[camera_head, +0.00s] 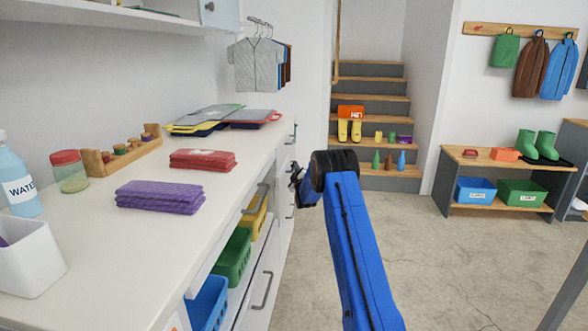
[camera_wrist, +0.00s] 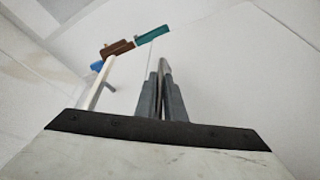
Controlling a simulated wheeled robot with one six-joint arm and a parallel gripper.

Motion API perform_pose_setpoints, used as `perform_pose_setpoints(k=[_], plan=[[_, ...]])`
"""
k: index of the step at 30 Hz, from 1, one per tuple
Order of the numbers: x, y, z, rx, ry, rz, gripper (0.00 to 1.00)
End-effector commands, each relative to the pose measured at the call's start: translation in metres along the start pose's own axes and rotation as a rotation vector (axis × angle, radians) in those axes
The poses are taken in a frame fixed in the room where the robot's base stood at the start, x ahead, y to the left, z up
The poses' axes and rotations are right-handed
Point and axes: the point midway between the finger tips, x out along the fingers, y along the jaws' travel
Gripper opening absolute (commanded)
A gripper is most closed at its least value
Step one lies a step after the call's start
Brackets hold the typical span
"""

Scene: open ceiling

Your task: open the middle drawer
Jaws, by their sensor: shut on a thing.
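The white drawer unit stands at the far end of the long counter in the head view. An upper handle (camera_head: 294,133) and a lower handle (camera_head: 291,212) show on its front. My gripper (camera_head: 296,176) is between those two heights, at the middle drawer's front. In the wrist view my gripper (camera_wrist: 160,75) has its two grey fingers close together, shut on the middle drawer handle, which is mostly hidden by them. White panels fill the view beyond the fingers. I cannot tell how far the middle drawer stands out.
The white counter (camera_head: 110,245) runs along the left, with purple cloths (camera_head: 160,196) and red cloths (camera_head: 203,160) on it. Green (camera_head: 234,257) and blue (camera_head: 208,303) bins sit below. Stairs (camera_head: 368,90) and a bench (camera_head: 505,165) stand behind. The floor at right is clear.

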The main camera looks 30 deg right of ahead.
Motion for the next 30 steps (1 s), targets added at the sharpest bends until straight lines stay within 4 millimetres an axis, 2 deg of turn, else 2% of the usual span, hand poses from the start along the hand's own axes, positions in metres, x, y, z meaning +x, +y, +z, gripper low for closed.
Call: perform_pose_setpoints(k=[8, 30], plan=[[-0.015, 0.025, 0.037, -0.001, -0.005, 0.001, 0.00], [-0.082, 0.134, 0.190, 0.000, -0.005, 0.001, 0.00]])
